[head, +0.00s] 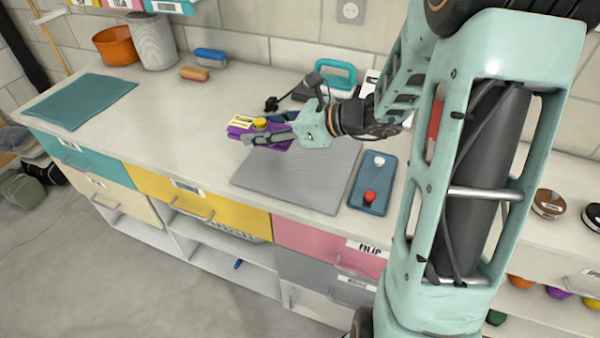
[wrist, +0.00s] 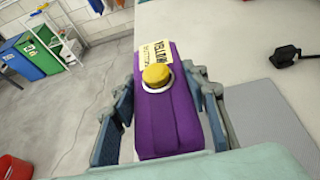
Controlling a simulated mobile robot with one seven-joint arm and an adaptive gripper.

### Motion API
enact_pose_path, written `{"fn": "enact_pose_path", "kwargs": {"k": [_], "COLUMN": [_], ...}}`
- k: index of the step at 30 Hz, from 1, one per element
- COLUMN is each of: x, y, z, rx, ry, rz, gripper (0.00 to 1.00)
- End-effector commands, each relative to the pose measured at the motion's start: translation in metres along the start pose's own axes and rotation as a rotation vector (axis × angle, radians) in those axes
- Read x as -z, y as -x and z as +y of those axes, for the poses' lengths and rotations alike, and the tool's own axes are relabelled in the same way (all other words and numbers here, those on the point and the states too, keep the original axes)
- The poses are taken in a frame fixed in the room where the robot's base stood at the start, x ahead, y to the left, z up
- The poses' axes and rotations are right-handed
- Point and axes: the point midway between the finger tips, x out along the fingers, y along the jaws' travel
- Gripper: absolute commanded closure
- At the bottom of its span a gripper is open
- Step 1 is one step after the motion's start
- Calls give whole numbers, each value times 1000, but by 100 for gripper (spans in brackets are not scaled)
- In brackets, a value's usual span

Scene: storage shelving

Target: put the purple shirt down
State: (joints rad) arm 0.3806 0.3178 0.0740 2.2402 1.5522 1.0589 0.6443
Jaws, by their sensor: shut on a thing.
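A purple folded-looking thing, which I take for the purple shirt (head: 238,132), is at my gripper (head: 266,138) over the grey-white counter. In the wrist view the purple shirt (wrist: 174,122) lies between the two fingers of my gripper (wrist: 165,105), which is shut on it. A yellow round button (wrist: 156,75) with a white ring and a yellow label (wrist: 155,57) show on its upper face. The yellow button (head: 260,123) also shows in the head view. I cannot tell whether the shirt's underside touches the counter.
A grey mat (head: 290,180) lies beside my gripper, with a blue panel (head: 371,192) with white and red knobs to its right. A teal mat (head: 80,101) lies at the left end. The counter (head: 165,125) between the mats is mostly clear. A black plug (wrist: 284,56) lies near.

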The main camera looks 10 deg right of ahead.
Motion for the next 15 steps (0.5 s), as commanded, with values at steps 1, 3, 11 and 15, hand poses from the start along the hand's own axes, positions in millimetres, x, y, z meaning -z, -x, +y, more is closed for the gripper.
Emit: {"fn": "enact_pose_path", "kwargs": {"k": [1,3,11,15], "x": [-1,-9,-28,-21], "y": [-8,-13,-20,-14], "z": [6,14,29,20], "rx": [-2,-3,-5,-2], "ry": [9,8,3,-2], "rz": [-5,-8,-15,-15], "gripper": [89,89,89,89]}}
